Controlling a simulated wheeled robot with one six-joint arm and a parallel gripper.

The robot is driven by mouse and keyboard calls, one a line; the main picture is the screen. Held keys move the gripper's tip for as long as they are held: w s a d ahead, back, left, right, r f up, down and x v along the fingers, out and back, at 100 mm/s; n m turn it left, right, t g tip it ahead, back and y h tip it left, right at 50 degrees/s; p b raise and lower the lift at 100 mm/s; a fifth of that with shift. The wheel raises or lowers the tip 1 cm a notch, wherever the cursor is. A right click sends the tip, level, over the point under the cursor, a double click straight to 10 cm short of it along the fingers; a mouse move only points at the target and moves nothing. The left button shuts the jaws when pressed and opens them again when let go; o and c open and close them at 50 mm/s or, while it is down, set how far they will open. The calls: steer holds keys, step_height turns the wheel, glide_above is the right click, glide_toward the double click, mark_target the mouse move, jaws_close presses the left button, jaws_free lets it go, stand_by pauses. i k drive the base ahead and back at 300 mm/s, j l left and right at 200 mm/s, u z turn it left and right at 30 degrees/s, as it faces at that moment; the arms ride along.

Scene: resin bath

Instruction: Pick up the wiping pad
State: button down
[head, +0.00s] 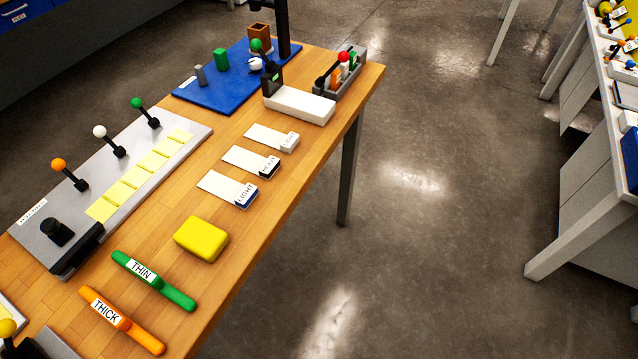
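A yellow block with rounded edges (201,239), which looks like the wiping pad, lies flat on the wooden table (230,160) in the head view. It is near the table's right edge, and nothing rests on it. My gripper is not in view.
Green THIN (175,293) and orange THICK (146,336) handled tools lie just below the pad. Several labelled tags (228,190) lie above it. A grey lever panel (60,205) stands to its left. A blue mat (205,94) with small objects and a white block (298,105) are farther back.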

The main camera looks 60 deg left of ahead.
mark_target(205, 241)
steer(key=u, duration=3.15)
